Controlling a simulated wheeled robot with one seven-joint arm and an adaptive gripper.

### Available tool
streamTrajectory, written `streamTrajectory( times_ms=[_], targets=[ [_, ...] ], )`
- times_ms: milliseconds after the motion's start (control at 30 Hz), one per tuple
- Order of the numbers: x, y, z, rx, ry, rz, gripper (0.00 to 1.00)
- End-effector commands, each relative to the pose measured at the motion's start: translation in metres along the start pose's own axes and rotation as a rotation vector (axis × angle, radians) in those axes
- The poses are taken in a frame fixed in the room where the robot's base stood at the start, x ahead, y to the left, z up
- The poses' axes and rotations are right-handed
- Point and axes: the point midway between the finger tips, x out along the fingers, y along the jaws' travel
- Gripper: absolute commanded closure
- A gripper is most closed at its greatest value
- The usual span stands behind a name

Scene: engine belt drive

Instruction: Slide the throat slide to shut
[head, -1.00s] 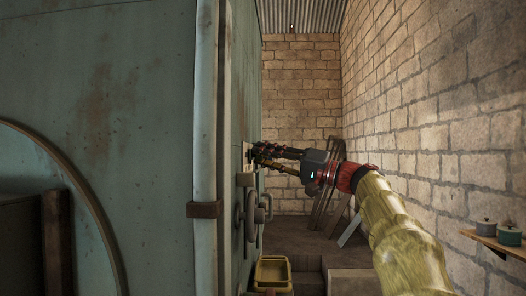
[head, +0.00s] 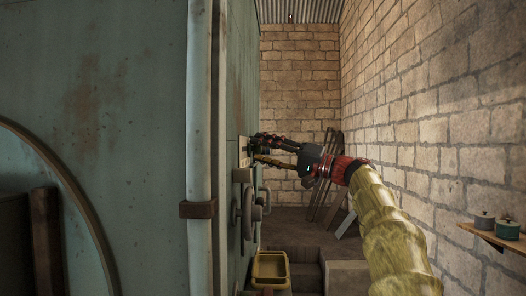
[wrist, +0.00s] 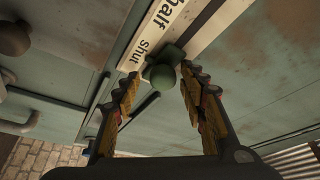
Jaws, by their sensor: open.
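The throat slide's green round knob (wrist: 163,76) stands out from a pale strip in the wrist view. The strip (wrist: 182,22) carries the words "half" and "shut", with "shut" nearest the knob. My gripper (wrist: 160,82) is open, with one finger on each side of the knob. The knob sits between the fingertips; I cannot tell whether either finger touches it. In the head view my gripper (head: 258,149) reaches the side of the green engine housing (head: 140,120). There the fingers mostly hide the knob.
Below my gripper, round handles (head: 248,212) stick out from the housing. A yellow bin (head: 270,268) stands lower down. A brick wall (head: 440,130) runs along the right, with a shelf of pots (head: 507,230). Boards (head: 325,185) lean at the back.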

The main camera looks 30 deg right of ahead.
Motion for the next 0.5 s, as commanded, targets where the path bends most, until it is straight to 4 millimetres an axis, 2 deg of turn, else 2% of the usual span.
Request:
streamTrajectory(
  times_ms=[300, 367, 500],
  targets=[
    [-0.003, -0.001, 0.000, -0.001, 0.000, 0.000, 0.57],
    [-0.007, 0.000, 0.000, -0.001, 0.000, 0.001, 0.57],
    [-0.028, -0.001, 0.000, -0.002, 0.002, 0.002, 0.57]
  ],
)
